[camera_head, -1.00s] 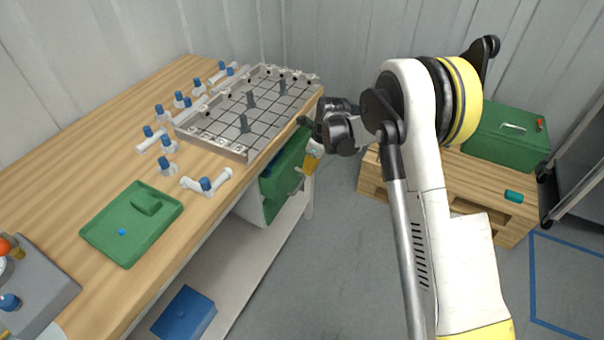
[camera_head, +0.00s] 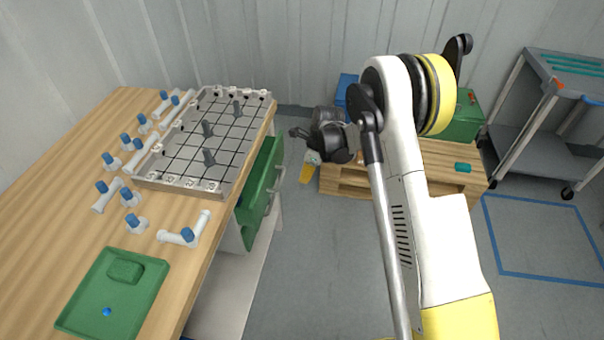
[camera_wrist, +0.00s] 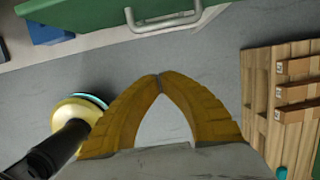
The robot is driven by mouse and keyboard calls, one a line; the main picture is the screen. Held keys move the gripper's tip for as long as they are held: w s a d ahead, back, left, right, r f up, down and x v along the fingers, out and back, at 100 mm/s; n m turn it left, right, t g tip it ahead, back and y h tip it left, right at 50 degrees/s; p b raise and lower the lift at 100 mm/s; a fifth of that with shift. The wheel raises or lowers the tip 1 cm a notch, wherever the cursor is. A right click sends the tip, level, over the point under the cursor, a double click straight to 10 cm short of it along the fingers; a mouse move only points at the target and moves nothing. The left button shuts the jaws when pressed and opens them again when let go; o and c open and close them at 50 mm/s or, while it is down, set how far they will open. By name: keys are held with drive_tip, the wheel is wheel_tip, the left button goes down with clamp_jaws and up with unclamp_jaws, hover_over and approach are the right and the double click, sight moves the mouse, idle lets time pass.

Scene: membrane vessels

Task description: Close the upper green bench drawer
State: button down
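The green bench drawer (camera_head: 260,190) stands out from the right side of the wooden bench, below its top, in the head view. Its grey bar handle (camera_head: 276,194) faces my arm. In the wrist view the green drawer front (camera_wrist: 85,18) and its handle (camera_wrist: 165,20) lie at the top of the picture. My gripper (camera_wrist: 159,78) has its yellow fingertips together, with nothing between them, and is apart from the handle. In the head view my gripper (camera_head: 306,173) hangs right of the drawer, partly hidden by the wrist.
The bench top (camera_head: 60,200) carries a gridded metal tray (camera_head: 190,150), several white fittings with blue caps and a green tray (camera_head: 115,290). A wooden pallet (camera_head: 400,165) with a green box (camera_head: 466,122) and a grey cart (camera_head: 540,130) stand right. Grey floor is clear beside the drawer.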

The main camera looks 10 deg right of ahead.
sight(280, 183)
drive_tip(key=w+a+f+b, duration=0.1)
drive_tip(key=a+f+b, duration=0.2)
drive_tip(key=a+f, duration=0.2)
drive_tip(key=shift+w+a+f+b, duration=0.15)
drive_tip(key=shift+w+b, duration=0.2)
drive_tip(key=shift+w, duration=0.05)
drive_tip(key=shift+w+a, duration=0.3)
drive_tip(key=shift+a, duration=0.4)
drive_tip(key=shift+w+a, duration=0.25)
drive_tip(key=shift+a, duration=0.45)
drive_tip(key=shift+d, duration=0.1)
